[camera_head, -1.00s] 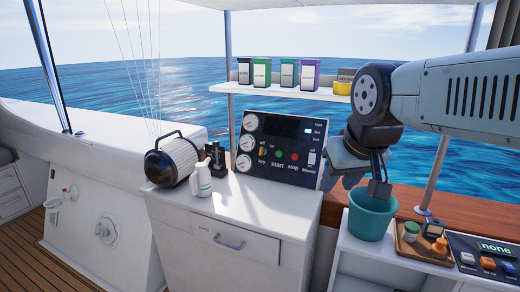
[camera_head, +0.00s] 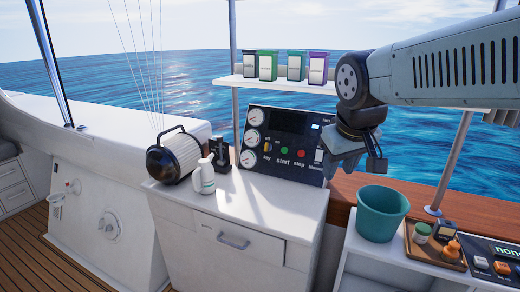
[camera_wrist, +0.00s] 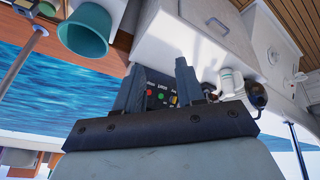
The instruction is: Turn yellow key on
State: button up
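The yellow key (camera_head: 267,146) is on the lower left of the dark control panel (camera_head: 287,122), between the "off/on" markings and the "key" label. A bit of yellow also shows in the wrist view (camera_wrist: 174,100), beside the right finger; its exact angle is too small to read. My gripper (camera_head: 358,163) is at the right edge of the panel in the head view, apart from the key. In the wrist view my gripper (camera_wrist: 158,82) has its two fingers spread with nothing between them, and the panel shows beyond them.
Green start (camera_head: 284,150) and red stop (camera_head: 301,153) buttons sit right of the key. A white bottle (camera_head: 203,176), black lever (camera_head: 220,157) and lantern-like cylinder (camera_head: 179,156) stand left of the panel. A teal bucket (camera_head: 381,214) is below right. A shelf (camera_head: 280,86) with boxes hangs above.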

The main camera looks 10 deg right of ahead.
jog(key=w+d+f+n+h, duration=0.2)
jog(key=w+n+h, duration=0.15)
jog(key=w, duration=0.55)
jog(key=w+d+f+n+h, duration=0.25)
jog(key=w+n, duration=0.25)
jog(key=w, duration=0.4)
jog(key=w+d+f+n+h, duration=0.1)
jog(key=w+n+h, duration=0.3)
jog(key=w, duration=0.5)
jog(key=n+t, duration=1)
jog(key=n, duration=0.5)
send_near(265, 148)
jog(key=shift+y, duration=0.3)
jog(key=x, duration=1)
jog(key=shift+d+r, duration=0.1)
jog(key=shift+r, duration=0.05)
jog(key=shift+c, duration=0.3)
